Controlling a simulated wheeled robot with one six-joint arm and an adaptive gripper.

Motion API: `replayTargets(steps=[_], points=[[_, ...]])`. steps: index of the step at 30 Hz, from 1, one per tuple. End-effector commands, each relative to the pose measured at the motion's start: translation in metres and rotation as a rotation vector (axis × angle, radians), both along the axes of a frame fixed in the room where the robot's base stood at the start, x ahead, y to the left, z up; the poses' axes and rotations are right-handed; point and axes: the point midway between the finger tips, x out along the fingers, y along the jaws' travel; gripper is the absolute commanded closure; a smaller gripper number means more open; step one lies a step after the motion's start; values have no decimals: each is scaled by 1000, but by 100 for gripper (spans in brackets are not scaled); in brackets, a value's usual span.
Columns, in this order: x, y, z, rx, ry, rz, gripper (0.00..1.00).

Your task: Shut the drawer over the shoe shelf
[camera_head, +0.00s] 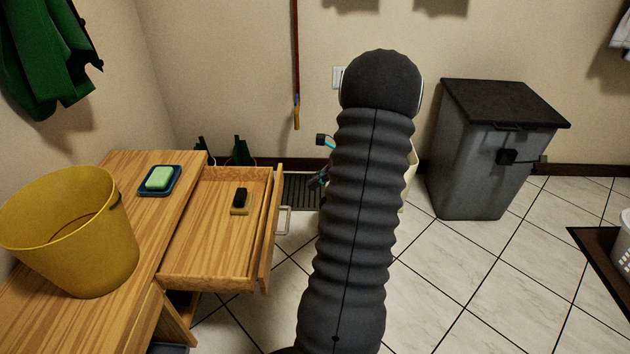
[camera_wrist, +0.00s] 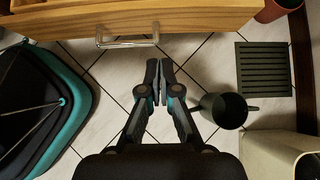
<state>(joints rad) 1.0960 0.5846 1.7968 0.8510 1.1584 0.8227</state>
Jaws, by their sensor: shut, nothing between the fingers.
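The wooden drawer (camera_head: 223,228) stands pulled out to the right from the bench (camera_head: 130,262) in the head view. A brush (camera_head: 240,200) lies inside it. A metal bar handle (camera_head: 285,219) is on the drawer's front. In the wrist view the drawer front (camera_wrist: 200,17) crosses the top, with the handle (camera_wrist: 128,36) below it. My gripper (camera_wrist: 158,66) is shut and empty, pointing at the drawer front. Its tips are apart from the handle, below and right of it in that view. In the head view my arm hides most of the gripper. The shelf under the bench is mostly hidden.
A yellow bucket (camera_head: 72,235) and a soap dish (camera_head: 160,181) stand on the bench top. A grey bin (camera_head: 490,155) stands at the right. A dark mug-like pot (camera_wrist: 227,109) and a grate (camera_wrist: 264,69) are on the floor near my gripper.

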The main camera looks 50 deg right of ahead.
Motion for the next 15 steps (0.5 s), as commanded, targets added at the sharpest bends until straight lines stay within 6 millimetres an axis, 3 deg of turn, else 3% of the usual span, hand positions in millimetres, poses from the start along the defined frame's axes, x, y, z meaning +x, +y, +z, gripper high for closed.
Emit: replayTargets(steps=[10,15], points=[[35,32,-48,2,1,4,100],[54,47,-46,-1,0,4,100]])
